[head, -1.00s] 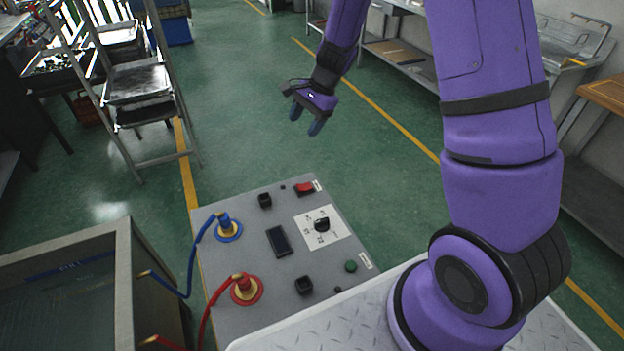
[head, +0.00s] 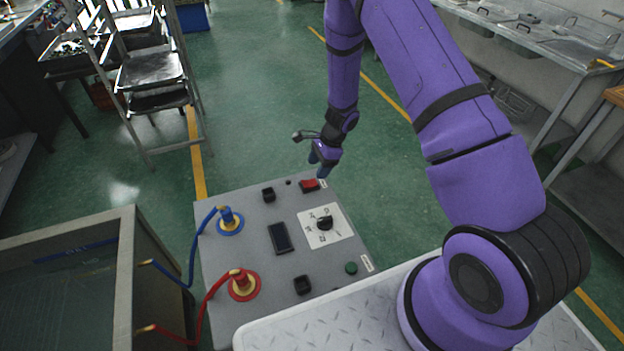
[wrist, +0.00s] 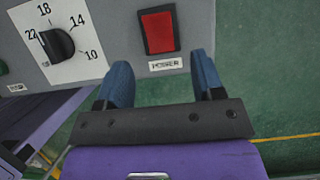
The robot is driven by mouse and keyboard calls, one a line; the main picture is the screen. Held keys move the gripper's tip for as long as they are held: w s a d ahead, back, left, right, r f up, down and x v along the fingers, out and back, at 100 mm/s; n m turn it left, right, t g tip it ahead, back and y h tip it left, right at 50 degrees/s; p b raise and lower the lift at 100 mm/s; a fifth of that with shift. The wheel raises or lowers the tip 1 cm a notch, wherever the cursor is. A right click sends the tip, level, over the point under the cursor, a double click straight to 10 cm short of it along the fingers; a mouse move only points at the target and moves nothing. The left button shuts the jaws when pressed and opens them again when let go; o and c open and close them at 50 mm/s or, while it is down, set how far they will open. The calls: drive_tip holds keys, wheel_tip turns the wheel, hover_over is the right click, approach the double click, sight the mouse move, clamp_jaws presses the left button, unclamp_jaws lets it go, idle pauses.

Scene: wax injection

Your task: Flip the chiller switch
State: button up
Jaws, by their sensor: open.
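The red rocker switch (head: 310,185) sits at the far right corner of the grey control panel (head: 250,260). In the wrist view the red switch (wrist: 158,31) is near the top centre, with a small printed label (wrist: 166,64) below it that is hard to read. My gripper (head: 322,168) is at the panel's far edge, close beside the switch. In the wrist view my gripper (wrist: 160,85) is open, its two blue fingers apart, with the switch ahead of the gap between them. Nothing is held. Contact with the panel cannot be told.
A black dial (head: 324,223) on a white scale stands near the switch. Blue (head: 230,220) and red (head: 242,284) cable plugs, a dark display (head: 280,238) and a green button (head: 351,268) are on the panel. An open tank (head: 125,270) stands left. Floor beyond the panel is clear.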

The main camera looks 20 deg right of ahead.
sight(310, 183)
drive_tip(key=x, duration=0.6)
